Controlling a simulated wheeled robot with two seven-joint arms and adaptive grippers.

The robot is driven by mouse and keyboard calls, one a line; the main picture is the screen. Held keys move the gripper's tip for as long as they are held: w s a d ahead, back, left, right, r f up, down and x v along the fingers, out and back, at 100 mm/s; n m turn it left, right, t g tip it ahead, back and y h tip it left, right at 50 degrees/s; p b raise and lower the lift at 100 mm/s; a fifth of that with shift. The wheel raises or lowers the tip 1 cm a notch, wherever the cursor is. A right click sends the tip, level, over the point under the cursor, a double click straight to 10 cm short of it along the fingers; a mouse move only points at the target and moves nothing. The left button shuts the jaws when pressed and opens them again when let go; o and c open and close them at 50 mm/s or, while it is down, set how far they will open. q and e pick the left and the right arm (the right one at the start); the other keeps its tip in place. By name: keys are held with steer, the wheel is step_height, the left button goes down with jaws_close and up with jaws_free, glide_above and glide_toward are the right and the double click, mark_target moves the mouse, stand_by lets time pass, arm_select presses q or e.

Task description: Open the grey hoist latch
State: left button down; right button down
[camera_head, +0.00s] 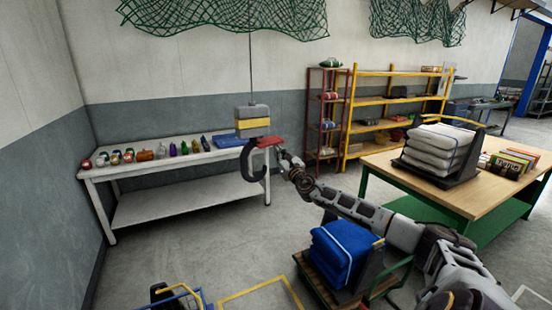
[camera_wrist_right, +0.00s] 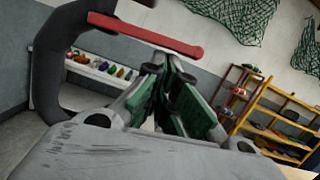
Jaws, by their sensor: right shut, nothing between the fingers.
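A grey hoist block (camera_head: 252,112) with a yellow band hangs on a cable, with a dark grey hook (camera_head: 247,163) below it. A red latch bar (camera_head: 269,142) sticks out rightward from the upper hook. The wrist view shows the hook (camera_wrist_right: 45,70) at left and the red bar (camera_wrist_right: 145,34) crossing above my fingertips. My right gripper (camera_head: 281,155) is shut and empty, just right of the hook and under the bar's free end. In the wrist view its fingertips (camera_wrist_right: 168,62) are close below the bar; I cannot tell if they touch. My left gripper is not in view.
A white bench (camera_head: 150,168) with small coloured items stands behind the hook. A wooden table (camera_head: 430,185) with stacked white sacks is at right. A blue folded bundle (camera_head: 342,250) sits on a low cart below my right arm. Floor under the hook is clear.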

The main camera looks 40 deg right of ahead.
mark_target(278, 143)
steer(key=shift+s+d+r+n+y+p, duration=0.15)
steer(key=shift+r+n+y, duration=0.3)
steer(key=shift+n, duration=0.45)
steer(key=shift+w+d+r+n+y+p, duration=0.1)
steer(key=shift+r+n+y+p, duration=0.15)
steer(key=shift+r+n, duration=0.5)
steer(key=shift+s+d+r+n+y+p, duration=0.1)
steer(key=shift+r+n+y+p, duration=0.2)
steer(key=shift+n, duration=0.75)
steer(key=shift+f, duration=0.15)
